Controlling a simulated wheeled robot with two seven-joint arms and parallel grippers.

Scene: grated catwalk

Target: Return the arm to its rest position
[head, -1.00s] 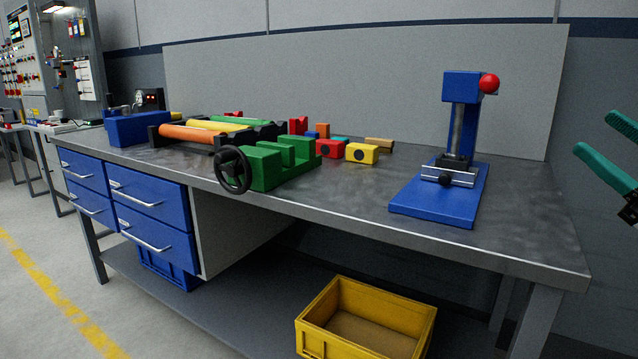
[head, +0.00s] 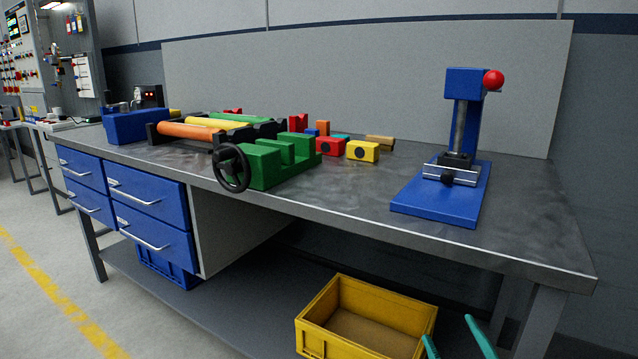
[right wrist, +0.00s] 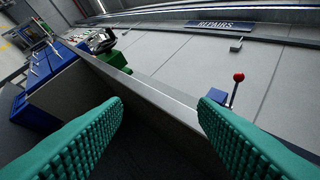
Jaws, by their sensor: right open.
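My right gripper (head: 455,342) shows only as two teal fingertips at the bottom edge of the head view, in front of the bench and right of the yellow crate. In the right wrist view its teal ridged fingers (right wrist: 160,110) stand wide apart with nothing between them. The rest of my right arm is out of the head view. My left gripper is not in view.
The metal workbench (head: 540,236) carries a blue press (head: 440,200) with a red knob, a green vise (head: 268,163), coloured blocks (head: 362,151) and a roller rack (head: 190,132). A yellow crate (head: 320,339) sits below. Open floor (head: 40,320) lies at the left.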

